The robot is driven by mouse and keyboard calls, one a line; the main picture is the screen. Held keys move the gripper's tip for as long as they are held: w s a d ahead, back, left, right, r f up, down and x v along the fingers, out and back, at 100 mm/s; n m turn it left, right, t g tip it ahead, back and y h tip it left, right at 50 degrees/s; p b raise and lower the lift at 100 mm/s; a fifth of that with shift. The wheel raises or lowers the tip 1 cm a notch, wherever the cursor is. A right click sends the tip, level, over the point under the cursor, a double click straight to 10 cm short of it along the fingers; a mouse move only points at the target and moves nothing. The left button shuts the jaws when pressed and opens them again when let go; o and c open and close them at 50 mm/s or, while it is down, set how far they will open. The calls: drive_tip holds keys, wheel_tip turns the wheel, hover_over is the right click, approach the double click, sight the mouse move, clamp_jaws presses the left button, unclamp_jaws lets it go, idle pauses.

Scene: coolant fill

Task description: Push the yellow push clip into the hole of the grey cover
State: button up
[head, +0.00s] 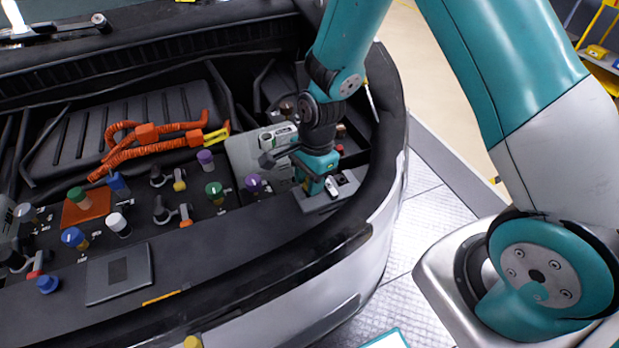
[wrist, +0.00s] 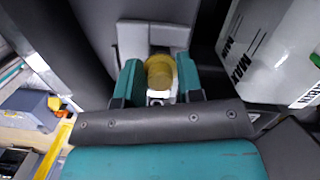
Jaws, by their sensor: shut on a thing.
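My gripper (wrist: 158,82) is shut on the yellow push clip (wrist: 158,72), which sits between the two teal fingers in the wrist view. The grey cover (wrist: 150,34) lies just beyond the clip there. In the head view, my gripper (head: 318,180) points down over the grey cover (head: 322,202) at the right end of the front panel. The clip is hidden by the gripper in the head view. The hole is not visible in either view, so I cannot tell whether the clip touches it or is in it.
A pale tank with MIN and MAX marks (wrist: 270,45) stands close to the right of my gripper in the wrist view. Several coloured caps, such as a purple one (head: 253,182), and orange cables (head: 150,140) lie to the left in the head view. The floor (head: 425,235) is right of the car.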

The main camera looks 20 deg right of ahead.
drive_tip(key=shift+f+b, duration=0.5)
drive_tip(key=shift+f, duration=0.25)
drive_tip(key=o, duration=1)
drive_tip(key=shift+c, duration=0.2)
wheel_tip(320, 180, up, 17)
drive_tip(key=d, duration=0.2)
drive_tip(key=shift+w+d+r+b, duration=0.15)
drive_tip(key=shift+w+d+b, duration=0.05)
drive_tip(key=shift+w+b, duration=0.25)
drive_tip(key=shift+c, duration=0.2)
